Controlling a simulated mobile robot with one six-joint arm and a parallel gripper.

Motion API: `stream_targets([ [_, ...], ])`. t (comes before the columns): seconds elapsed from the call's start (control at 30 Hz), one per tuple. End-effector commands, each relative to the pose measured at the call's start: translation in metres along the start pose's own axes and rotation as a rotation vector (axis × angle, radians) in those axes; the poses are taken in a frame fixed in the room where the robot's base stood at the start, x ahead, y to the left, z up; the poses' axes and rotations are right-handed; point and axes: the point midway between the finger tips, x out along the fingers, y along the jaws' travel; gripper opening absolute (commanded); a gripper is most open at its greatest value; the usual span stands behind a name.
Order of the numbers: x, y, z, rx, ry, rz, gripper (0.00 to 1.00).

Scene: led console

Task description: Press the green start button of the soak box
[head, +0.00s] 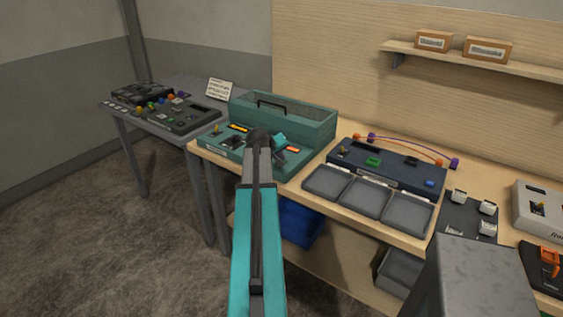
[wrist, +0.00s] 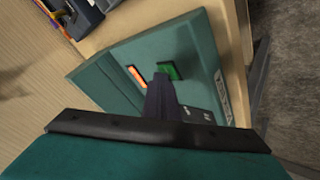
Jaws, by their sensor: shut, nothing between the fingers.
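In the head view my gripper (head: 280,156) is over the panel's right part, and the green button is hidden there.
A dark blue console (head: 400,172) with grey trays (head: 368,196) in front stands to the right, with orange and purple cables behind it. A grey table (head: 150,126) with a dark console is at left. A shelf (head: 480,62) with two boxes is on the back wall.

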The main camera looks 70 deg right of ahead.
Motion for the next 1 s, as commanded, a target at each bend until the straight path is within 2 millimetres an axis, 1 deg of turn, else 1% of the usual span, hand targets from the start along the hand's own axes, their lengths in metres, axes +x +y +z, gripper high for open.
stream_targets([
  [0.47,0.001,-0.001,0.001,0.000,-0.002,-0.001,0.00],
  [1.0,-0.011,0.008,-0.008,0.000,-0.001,-0.001,0.00],
])
